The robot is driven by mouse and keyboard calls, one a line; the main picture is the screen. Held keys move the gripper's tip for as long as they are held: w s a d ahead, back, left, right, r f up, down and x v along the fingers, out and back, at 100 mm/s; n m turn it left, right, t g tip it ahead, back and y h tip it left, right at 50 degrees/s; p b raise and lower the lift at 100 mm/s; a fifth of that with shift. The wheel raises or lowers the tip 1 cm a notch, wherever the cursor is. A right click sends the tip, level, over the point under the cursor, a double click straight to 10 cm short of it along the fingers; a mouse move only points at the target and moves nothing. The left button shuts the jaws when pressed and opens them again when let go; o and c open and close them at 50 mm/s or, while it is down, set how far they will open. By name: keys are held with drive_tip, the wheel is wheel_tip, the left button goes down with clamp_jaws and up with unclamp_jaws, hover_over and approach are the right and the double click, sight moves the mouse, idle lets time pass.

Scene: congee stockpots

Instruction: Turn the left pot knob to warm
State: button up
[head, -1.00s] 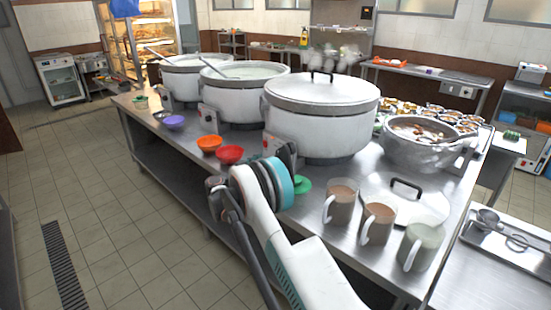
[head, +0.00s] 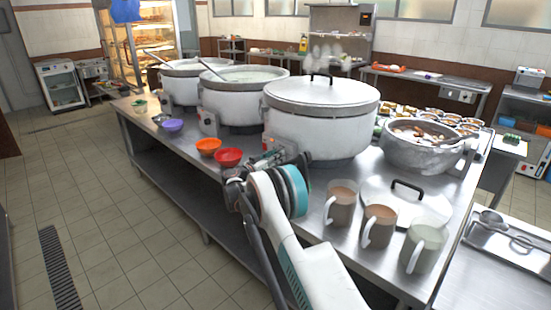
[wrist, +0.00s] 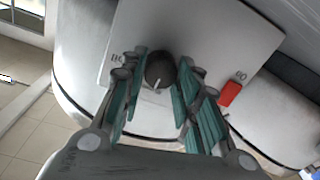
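Three large white pots stand in a row: the left pot (head: 183,84), the middle pot (head: 240,98) and the lidded right pot (head: 320,115), each with a control box low on its front. My gripper (head: 268,158) is at the lidded right pot's control box. In the wrist view a dark round knob (wrist: 160,68) with a pale pointer mark sits on a white panel (wrist: 200,30). My gripper's teal-padded fingers (wrist: 162,72) are open, one on each side of the knob, with a narrow gap showing.
Orange (head: 208,146), red (head: 228,156) and purple (head: 173,125) bowls line the counter edge left of my gripper. Several mugs (head: 340,205) and a loose lid (head: 405,200) are at right. A metal pot (head: 425,150) stands behind them.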

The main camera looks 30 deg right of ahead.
drive_tip(key=shift+c, duration=1)
drive_tip(key=n, duration=1.3)
drive_tip(key=shift+w+a+g+p, duration=0.1)
drive_tip(key=shift+w+g+p, duration=0.05)
drive_tip(key=shift+g+p, duration=0.15)
drive_tip(key=shift+n, duration=0.4)
drive_tip(key=o, duration=1.1)
drive_tip(key=shift+c, duration=0.2)
